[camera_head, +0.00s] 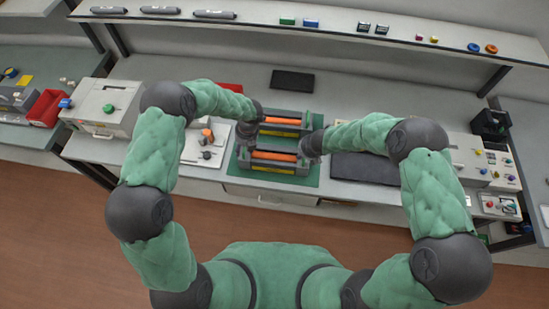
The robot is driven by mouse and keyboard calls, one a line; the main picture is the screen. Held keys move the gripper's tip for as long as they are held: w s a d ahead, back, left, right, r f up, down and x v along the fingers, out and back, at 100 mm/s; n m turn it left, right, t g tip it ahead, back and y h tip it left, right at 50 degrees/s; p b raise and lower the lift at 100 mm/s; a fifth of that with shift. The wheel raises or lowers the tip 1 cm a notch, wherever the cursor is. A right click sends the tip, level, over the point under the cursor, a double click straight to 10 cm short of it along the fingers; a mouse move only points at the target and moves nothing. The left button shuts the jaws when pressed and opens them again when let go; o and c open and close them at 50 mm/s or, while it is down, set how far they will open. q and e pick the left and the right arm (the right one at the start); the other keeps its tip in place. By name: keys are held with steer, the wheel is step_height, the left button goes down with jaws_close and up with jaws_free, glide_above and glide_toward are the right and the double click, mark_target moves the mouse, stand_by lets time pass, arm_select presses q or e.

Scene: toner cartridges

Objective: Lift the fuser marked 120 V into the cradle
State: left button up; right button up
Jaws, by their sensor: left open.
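Two dark grey units with orange rollers sit one behind the other on a green mat (243,178). They are the rear unit (285,122) and the front unit (273,157). Any 120 V marking is too small to read, and I cannot tell which is the fuser or the cradle. My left gripper (248,129) is open at the left ends of the units, nearer the rear one. My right gripper (309,148) is at the right end of the front unit. Its fingers are too small and dark to judge. Contact is unclear in both places.
A dark flat pad (292,81) lies behind the mat, and another dark panel (365,168) lies right of it, under my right arm. A white machine (102,105) stands left and control boxes (485,160) stand right. A shelf (340,30) runs along the back.

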arm_select(q)
jaws_close()
arm_select(e)
jaws_close()
arm_select(q)
steer(key=shift+w+r, duration=0.1)
steer(key=shift+r, duration=0.1)
arm_select(e)
steer(key=shift+w+r, duration=0.15)
steer(key=shift+r, duration=0.1)
